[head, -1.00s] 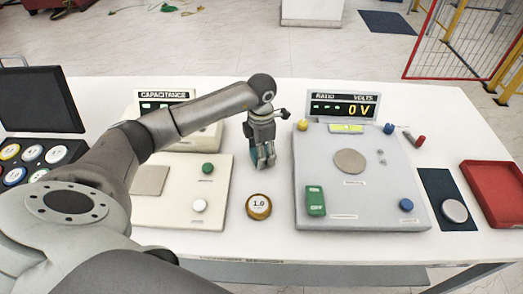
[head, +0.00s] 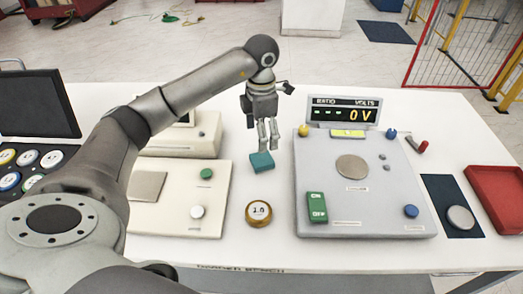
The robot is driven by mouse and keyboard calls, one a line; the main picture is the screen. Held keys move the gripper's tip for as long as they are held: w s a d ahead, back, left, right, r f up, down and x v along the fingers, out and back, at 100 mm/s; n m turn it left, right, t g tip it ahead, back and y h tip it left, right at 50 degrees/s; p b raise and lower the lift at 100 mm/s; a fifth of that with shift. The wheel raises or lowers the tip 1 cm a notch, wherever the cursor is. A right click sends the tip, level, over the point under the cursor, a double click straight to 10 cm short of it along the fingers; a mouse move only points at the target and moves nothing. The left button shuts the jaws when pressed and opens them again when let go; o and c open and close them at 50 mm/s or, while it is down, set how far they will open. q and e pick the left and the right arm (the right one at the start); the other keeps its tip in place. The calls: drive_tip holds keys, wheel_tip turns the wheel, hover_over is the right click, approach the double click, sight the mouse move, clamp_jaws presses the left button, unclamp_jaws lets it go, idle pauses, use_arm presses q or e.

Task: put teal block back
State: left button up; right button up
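The teal block (head: 262,162) lies on the white table between the capacitance unit and the ratio/volts unit. My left gripper (head: 269,147) points down just above and behind the block. Its two fingers are parted with nothing between them, and the block is clear of them. My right gripper is not in view.
A gold-rimmed disc marked 1.0 (head: 258,212) sits in front of the block. The ratio/volts unit (head: 330,165) stands close on the right, the capacitance unit (head: 180,222) on the left. A red tray (head: 500,215) and a blue mat (head: 437,187) lie far right.

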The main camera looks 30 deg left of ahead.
use_arm(q)
drive_tip(key=shift+r, duration=1.45)
